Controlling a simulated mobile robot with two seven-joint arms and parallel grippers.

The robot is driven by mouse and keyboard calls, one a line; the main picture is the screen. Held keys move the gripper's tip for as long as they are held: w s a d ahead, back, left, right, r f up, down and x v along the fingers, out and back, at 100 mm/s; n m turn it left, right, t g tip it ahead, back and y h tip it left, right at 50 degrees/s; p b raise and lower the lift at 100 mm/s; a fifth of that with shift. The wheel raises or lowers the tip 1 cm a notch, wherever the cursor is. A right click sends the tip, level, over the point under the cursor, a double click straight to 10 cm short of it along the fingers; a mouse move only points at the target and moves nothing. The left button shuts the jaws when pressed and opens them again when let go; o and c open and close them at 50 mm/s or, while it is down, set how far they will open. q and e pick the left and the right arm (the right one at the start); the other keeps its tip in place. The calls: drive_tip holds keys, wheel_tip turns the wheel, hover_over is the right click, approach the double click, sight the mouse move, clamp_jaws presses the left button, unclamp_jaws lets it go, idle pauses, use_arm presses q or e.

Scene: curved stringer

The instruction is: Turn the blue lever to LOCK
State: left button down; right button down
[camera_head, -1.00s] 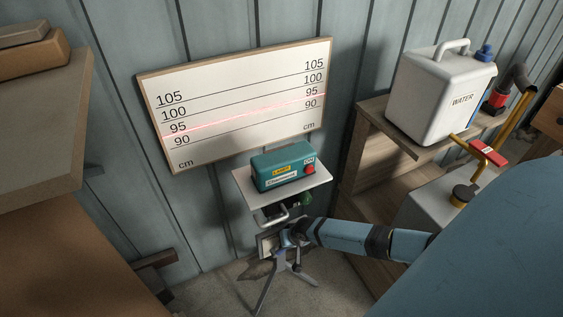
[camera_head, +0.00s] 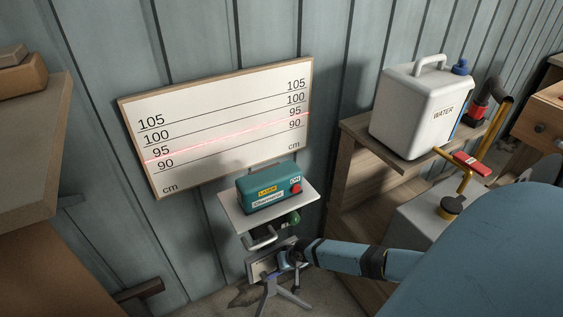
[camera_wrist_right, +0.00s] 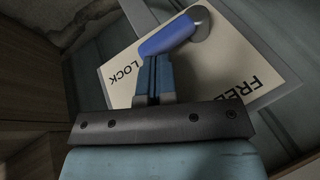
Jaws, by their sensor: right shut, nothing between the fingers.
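The blue lever (camera_wrist_right: 168,37) shows in the right wrist view, on a round grey pivot (camera_wrist_right: 199,22) over a pale plate (camera_wrist_right: 118,78). The plate carries the words LOCK, at the left, and FREE, at the right. The lever's free end points left, toward the side with LOCK. My right gripper (camera_wrist_right: 154,62) is shut and empty, its fingertips right at the lever's lower edge; I cannot tell if they touch. In the head view my right gripper (camera_head: 287,259) is at the plate (camera_head: 262,264) on the stand, and hides the lever. My left gripper is not in view.
A teal laser box (camera_head: 268,192) sits on a small platform (camera_head: 240,222) above the plate. A crank handle (camera_head: 262,240) and green knob (camera_head: 292,218) lie just under it. Behind is a height board (camera_head: 215,120) with a red line. A wooden shelf with a water canister (camera_head: 412,110) stands right.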

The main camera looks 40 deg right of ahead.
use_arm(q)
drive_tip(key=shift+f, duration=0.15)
